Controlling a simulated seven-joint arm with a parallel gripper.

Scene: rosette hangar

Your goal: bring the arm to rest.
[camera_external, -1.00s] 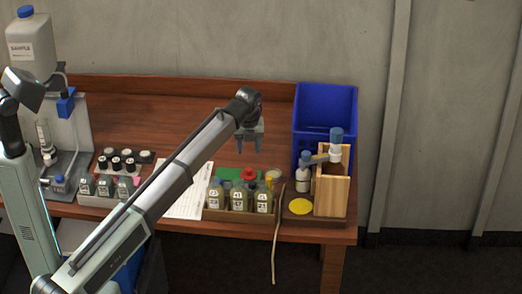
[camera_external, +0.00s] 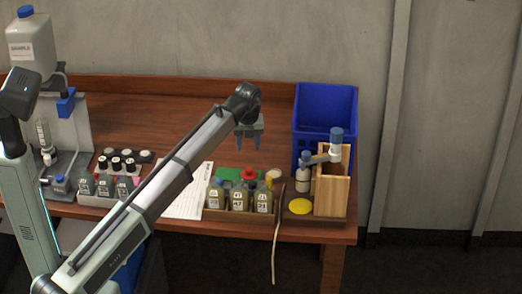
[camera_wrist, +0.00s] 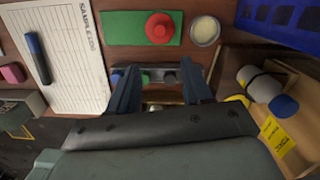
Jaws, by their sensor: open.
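My gripper (camera_external: 249,143) hangs above the wooden table (camera_external: 205,118), over the area behind the bottle rack. Its two fingers point down, apart, with nothing between them. In the wrist view my gripper (camera_wrist: 162,92) has its fingers spread, with bottle tops in the rack below partly hidden by the gripper body.
A rack of bottles (camera_external: 238,200) stands below, beside a green mat (camera_wrist: 118,28) with a red-capped item (camera_wrist: 160,28). A blue crate (camera_external: 325,112) and a wooden box (camera_external: 331,194) stand right. A sample sheet (camera_external: 187,195) lies left. The table's back middle is clear.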

